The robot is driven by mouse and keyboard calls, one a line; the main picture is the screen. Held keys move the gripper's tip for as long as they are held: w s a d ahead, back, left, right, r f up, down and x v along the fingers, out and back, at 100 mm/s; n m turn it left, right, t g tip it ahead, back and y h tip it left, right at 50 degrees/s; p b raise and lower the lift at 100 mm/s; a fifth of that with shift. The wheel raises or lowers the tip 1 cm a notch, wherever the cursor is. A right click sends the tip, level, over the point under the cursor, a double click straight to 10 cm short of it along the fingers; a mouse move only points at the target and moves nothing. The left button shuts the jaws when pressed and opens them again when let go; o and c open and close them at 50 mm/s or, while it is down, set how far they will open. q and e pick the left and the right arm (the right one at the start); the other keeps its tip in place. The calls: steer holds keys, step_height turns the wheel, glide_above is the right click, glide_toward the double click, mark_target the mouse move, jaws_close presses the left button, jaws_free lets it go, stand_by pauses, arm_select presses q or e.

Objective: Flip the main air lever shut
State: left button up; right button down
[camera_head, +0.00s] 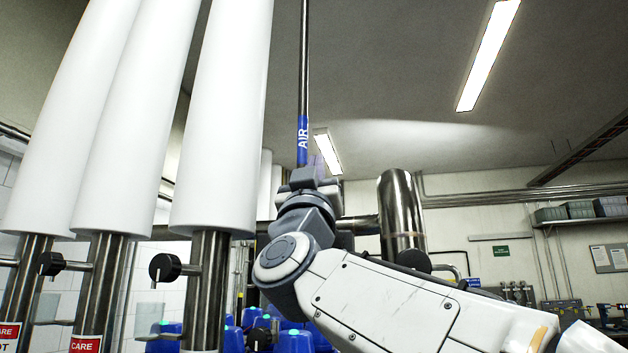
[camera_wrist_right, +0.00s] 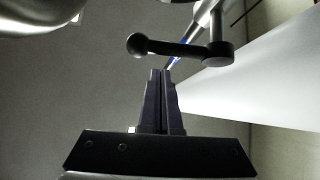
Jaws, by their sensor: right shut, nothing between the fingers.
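The main air lever (camera_wrist_right: 180,48) is a dark bar with a round knob at its left end and a round hub at its right end in the right wrist view. It lies roughly across the picture there. The thin air pipe (camera_head: 303,75) carries a blue band marked AIR (camera_head: 303,140) in the head view. My right gripper (camera_head: 318,168) is raised at the pipe's lower end and hides the lever there. In the right wrist view my right gripper (camera_wrist_right: 160,74) has its fingers together, empty, with the tips just below the lever's middle; contact is unclear. My left gripper is out of view.
Thick white-wrapped pipes (camera_head: 222,120) stand to the left, with black knobs (camera_head: 164,267) on their metal lower parts. A shiny metal pipe (camera_head: 402,215) is to the right of my gripper. Blue fittings (camera_head: 234,340) lie below. The upper right is open.

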steer(key=b+v, duration=0.6)
steer(key=v, duration=0.3)
steer(key=shift+s+a+f, duration=0.15)
steer(key=shift+s+a, duration=0.1)
steer(key=shift+s, duration=0.1)
